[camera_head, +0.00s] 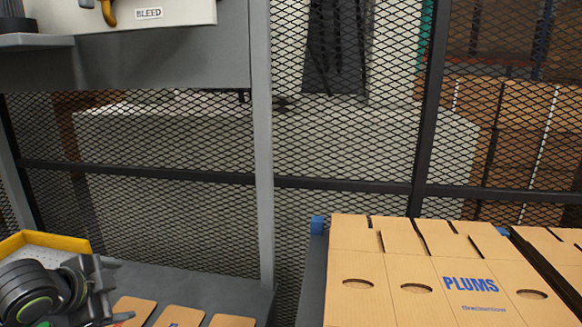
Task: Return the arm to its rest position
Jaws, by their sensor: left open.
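My left arm comes in at the lower left, with dark rounded joints. My left gripper (104,290) is at its end, low in the picture, in front of a grey table. It is open, and I see nothing between its fingers. Its lower part is cut off by the picture's bottom edge. My right arm and gripper are not in view.
Several flat brown card pieces (181,317) lie on the grey table (215,287), close to the left gripper. A yellow-edged tray (52,240) stands behind it. Flat cardboard blanks marked PLUMS (409,268) lie at the right. A mesh fence (165,215) closes the back.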

